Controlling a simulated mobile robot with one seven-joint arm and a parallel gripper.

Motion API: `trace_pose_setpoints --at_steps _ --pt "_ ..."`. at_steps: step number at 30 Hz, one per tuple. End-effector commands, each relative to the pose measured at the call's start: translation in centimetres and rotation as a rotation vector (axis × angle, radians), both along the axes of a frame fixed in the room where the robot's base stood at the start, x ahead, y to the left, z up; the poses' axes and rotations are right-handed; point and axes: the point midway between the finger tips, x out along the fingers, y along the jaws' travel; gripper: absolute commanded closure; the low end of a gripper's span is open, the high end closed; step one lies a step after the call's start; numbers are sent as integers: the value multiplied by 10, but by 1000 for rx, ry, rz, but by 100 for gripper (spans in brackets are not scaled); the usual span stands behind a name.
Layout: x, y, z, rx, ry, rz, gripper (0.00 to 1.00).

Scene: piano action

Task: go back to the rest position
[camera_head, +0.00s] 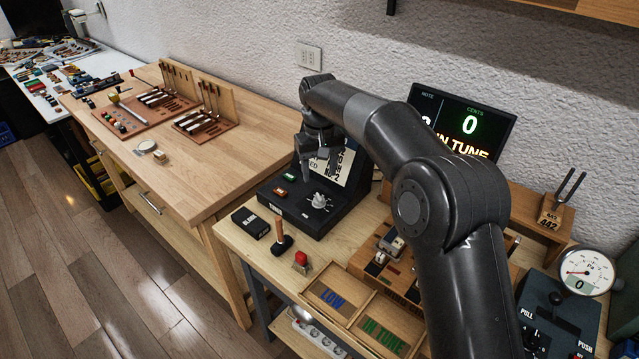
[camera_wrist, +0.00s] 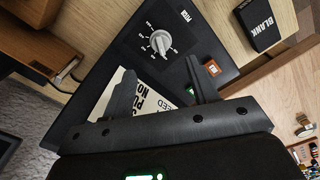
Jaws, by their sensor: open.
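My gripper (camera_head: 318,160) hangs above the black control box (camera_head: 292,206), in front of its upright panel. In the wrist view my gripper (camera_wrist: 158,85) is open, with its two dark fingers apart and nothing between them. The box carries a white-grey dial (camera_wrist: 160,42) and a lit orange switch (camera_wrist: 212,67). In the head view the dial (camera_head: 319,200) lies just below the gripper, with a gap between them. My arm reaches in from the right and hides part of the bench.
A black BLANK block (camera_head: 251,223), a wooden-handled tool (camera_head: 281,236) and a red-topped piece (camera_head: 301,260) stand at the bench front. LOW and IN TUNE trays (camera_head: 328,297) lie nearby. A screen (camera_head: 468,124) reads IN TUNE. A gauge (camera_head: 584,270) stands right.

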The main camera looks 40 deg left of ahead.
Motion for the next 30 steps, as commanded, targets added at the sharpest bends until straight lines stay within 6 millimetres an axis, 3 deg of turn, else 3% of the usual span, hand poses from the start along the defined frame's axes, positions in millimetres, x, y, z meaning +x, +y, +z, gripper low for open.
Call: trace_pose_setpoints --at_steps 6,23,26,30 --pt "0 0 15 1 0 0 46" --pt "0 -1 17 1 0 -2 46" --pt "6 -12 26 5 -9 -16 46" --pt "23 -52 56 22 -39 -68 46"
